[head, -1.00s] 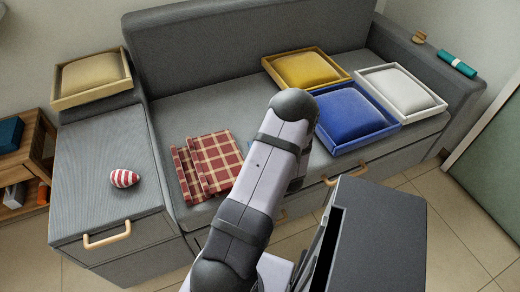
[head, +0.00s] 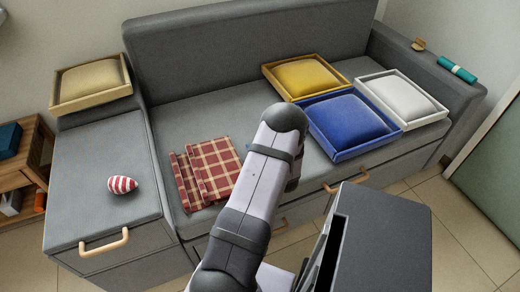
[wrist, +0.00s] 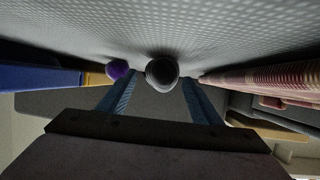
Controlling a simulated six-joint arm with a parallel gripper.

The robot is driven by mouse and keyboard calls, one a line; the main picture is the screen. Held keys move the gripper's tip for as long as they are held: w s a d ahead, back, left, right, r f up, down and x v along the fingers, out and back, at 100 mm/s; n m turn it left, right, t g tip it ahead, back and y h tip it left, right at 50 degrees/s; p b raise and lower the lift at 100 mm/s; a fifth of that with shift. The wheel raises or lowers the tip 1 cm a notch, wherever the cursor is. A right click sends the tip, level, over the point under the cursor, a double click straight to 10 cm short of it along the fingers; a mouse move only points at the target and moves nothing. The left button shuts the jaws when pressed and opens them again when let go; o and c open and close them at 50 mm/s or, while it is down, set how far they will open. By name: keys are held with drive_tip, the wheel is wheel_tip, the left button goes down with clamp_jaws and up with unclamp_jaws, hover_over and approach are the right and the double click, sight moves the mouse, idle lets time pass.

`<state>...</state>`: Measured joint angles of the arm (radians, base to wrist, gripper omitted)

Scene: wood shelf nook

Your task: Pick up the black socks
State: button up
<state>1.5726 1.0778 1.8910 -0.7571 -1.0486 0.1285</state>
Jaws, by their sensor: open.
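The black socks (wrist: 162,70) show in the wrist view as a dark round bundle on the grey seat, which fills the top of that picture. My gripper (wrist: 160,80) is open, its two bluish fingers reaching to either side of the bundle. I cannot tell whether the fingers touch it. In the head view my arm hides the socks, and the gripper is not clearly visible there.
A purple ball-like bundle (wrist: 117,69) lies left of my fingers, by the blue tray (wrist: 40,77). The folded plaid cloth (head: 210,170) lies close on the other side. Yellow (head: 305,77) and white (head: 402,96) cushions sit in trays. A striped bundle (head: 122,185) lies on the left.

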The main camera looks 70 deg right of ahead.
drive_tip(key=shift+x, duration=1.1)
drive_tip(key=c, duration=1.1)
drive_tip(key=shift+r, duration=0.1)
drive_tip(key=shift+c, duration=0.2)
wheel_tip(320, 180, up, 10)
drive_tip(key=shift+p, duration=1.05)
